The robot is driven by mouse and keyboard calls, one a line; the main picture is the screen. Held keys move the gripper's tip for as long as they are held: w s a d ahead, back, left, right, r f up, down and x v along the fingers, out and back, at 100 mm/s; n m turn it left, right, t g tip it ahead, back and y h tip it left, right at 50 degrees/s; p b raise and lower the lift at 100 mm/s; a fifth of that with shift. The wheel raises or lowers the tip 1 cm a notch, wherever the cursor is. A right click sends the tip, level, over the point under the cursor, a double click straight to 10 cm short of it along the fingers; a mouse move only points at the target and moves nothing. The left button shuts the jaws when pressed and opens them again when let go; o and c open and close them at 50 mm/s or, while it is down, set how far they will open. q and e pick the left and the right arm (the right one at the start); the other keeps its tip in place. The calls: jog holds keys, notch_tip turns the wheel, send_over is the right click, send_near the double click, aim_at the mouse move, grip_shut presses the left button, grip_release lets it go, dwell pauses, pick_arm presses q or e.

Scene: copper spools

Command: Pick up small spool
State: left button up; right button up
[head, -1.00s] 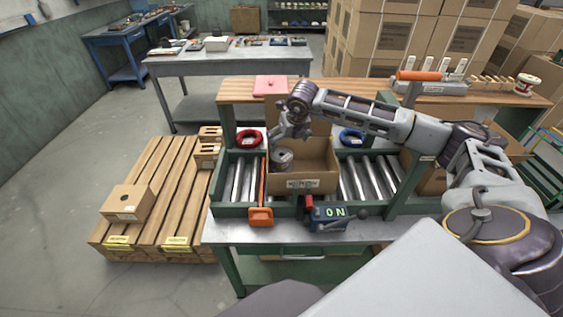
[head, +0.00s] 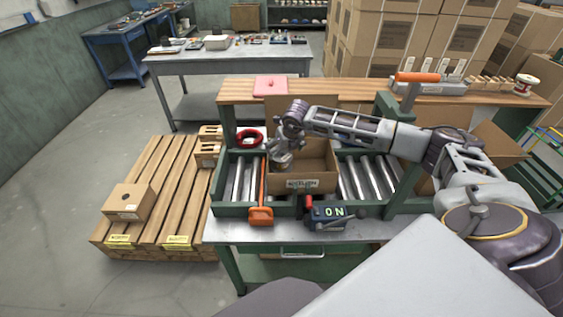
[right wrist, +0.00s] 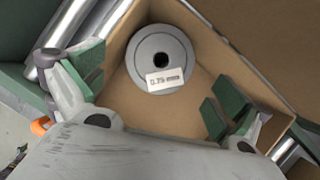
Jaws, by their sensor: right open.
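A grey spool (right wrist: 175,48) with a round centre hole and a "0.75 mm" label lies flat inside an open cardboard box (head: 318,182). In the right wrist view it sits in the box's corner, ahead of my fingers. My right gripper (head: 281,160) points down into the box. Its green-padded fingers are spread wide and empty, as the right wrist view (right wrist: 157,92) shows. In the head view the gripper largely hides the spool. My left gripper is not in view.
The box stands on a roller conveyor (head: 360,178) with an orange-handled lever (head: 262,195) in front. A red ring-shaped spool (head: 250,138) sits behind left. A wooden shelf (head: 340,92) runs behind.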

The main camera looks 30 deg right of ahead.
aim_at(282, 155)
jog(key=shift+f, duration=0.15)
jog(key=shift+p+x, duration=0.55)
jog(key=shift+x, duration=0.25)
jog(key=x, duration=0.2)
jog(key=shift+w+d+f+p, duration=0.15)
jog(key=shift+w+f+p, duration=0.05)
jog(key=shift+f+p, duration=0.1)
jog(key=shift+f, duration=0.25)
jog(key=shift+f, duration=0.1)
jog(key=shift+c, duration=0.3)
